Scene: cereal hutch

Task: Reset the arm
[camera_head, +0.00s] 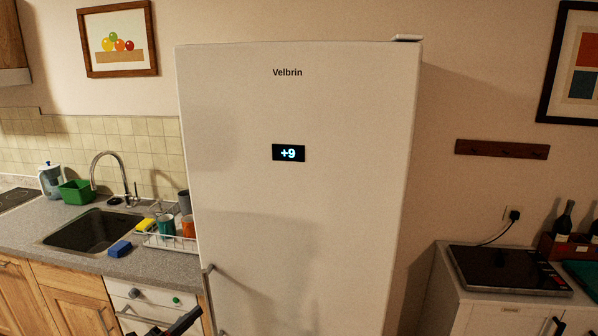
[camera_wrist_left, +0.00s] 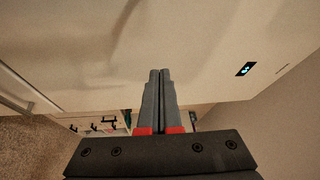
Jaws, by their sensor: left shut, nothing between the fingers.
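My left gripper (camera_head: 185,322) shows at the bottom edge of the head view, in front of the white drawer front left of the fridge; only part of it is in frame. In the left wrist view its two grey fingers (camera_wrist_left: 159,75) lie side by side, shut and empty, with red at their bases. The tall white fridge (camera_head: 290,200) stands in the middle of the head view, with a small display reading +9. Its pale front also fills much of the left wrist view (camera_wrist_left: 190,40). My right gripper is not in view.
A counter (camera_head: 185,268) on the left holds a sink (camera_head: 92,230), a blue sponge (camera_head: 120,248), a green tub (camera_head: 76,192) and a dish rack (camera_head: 172,243). A fridge handle (camera_head: 212,290) sticks out at the lower left. A hotplate (camera_head: 505,268) stands on the right cabinet.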

